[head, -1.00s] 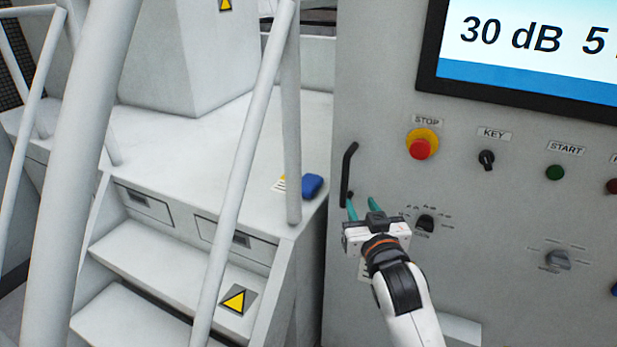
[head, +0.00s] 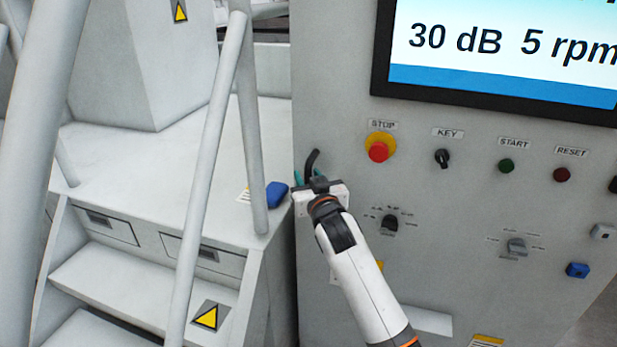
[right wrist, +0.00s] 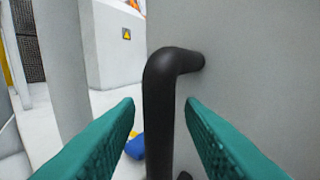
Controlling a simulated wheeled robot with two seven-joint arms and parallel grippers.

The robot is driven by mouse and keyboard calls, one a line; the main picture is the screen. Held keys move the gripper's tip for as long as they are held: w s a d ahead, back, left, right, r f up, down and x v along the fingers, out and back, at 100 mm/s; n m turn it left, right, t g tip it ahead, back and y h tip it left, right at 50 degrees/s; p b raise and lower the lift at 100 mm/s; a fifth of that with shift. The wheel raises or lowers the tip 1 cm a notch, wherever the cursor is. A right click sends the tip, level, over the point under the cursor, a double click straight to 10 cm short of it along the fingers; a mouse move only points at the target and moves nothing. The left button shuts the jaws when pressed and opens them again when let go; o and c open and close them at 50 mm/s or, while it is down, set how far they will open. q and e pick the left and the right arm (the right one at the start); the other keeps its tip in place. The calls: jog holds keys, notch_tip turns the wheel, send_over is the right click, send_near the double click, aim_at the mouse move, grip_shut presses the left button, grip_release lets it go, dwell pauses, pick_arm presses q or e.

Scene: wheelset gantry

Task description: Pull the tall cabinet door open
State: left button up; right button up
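The tall grey cabinet door (head: 450,190) carries a screen and controls, and it looks closed. Its black bar handle (head: 312,160) is upright near the door's left edge. My right gripper (head: 311,178) is at the handle, with teal fingers apart on either side of it. In the right wrist view the handle (right wrist: 158,110) stands between the two open fingertips (right wrist: 160,105), with a gap on each side. The lower part of the handle is hidden behind my gripper in the head view. My left gripper is in neither view.
A red stop button (head: 378,152), a key switch (head: 442,158) and knobs sit right of the handle. Grey handrails (head: 210,180) and steps (head: 140,283) stand to the left. A blue object (head: 277,194) lies on the platform near the cabinet.

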jog(key=shift+w, duration=0.15)
grip_shut()
jog(key=shift+a, duration=0.1)
